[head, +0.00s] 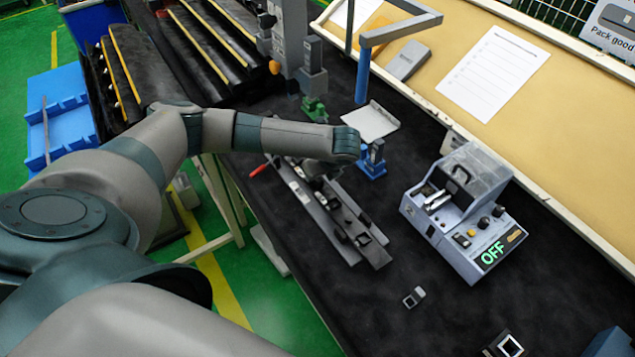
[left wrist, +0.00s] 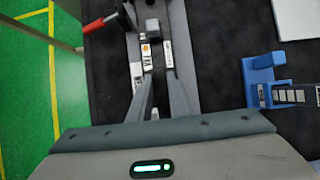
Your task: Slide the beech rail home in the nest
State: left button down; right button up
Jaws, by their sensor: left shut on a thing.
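The nest (head: 318,218) is a long grey fixture on the black bench, running diagonally below my left forearm. A long dark grey rail (head: 373,254) with black clips lies along its right side; I see no beech colour on it. My left gripper (head: 322,172) is low over the rail's upper part, shut on it; the grip itself is largely hidden by my wrist. In the left wrist view the fingers (left wrist: 160,95) reach down among the grey bars. White labelled blocks (left wrist: 146,55) stand just beyond them. Whether the rail is fully seated cannot be told. My right gripper is not in view.
A red-handled clamp (head: 258,169) is at the fixture's left. A blue stand (head: 372,160) stands close to its right. A grey machine reading OFF (head: 470,222) is farther right. A small clip (head: 414,297) lies on clear bench in front.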

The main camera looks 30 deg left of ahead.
pick_arm(q)
jog(key=shift+a, duration=0.4)
jog(key=shift+w+a, duration=0.2)
jog(key=shift+a, duration=0.2)
jog(key=c, duration=1.6)
grip_release()
jog(key=shift+f, duration=0.15)
jog(key=shift+o, duration=0.2)
jog(key=shift+s+d+r, duration=0.1)
jog(key=shift+d+r, duration=0.15)
jog(key=shift+r, duration=0.25)
jog(key=b+v, duration=0.2)
jog(key=v, duration=0.3)
jog(key=shift+d+r, duration=0.15)
jog(key=shift+r, duration=0.15)
jog(key=shift+d+r+b, duration=0.1)
jog(key=shift+r+b, duration=0.2)
jog(key=shift+r, duration=0.15)
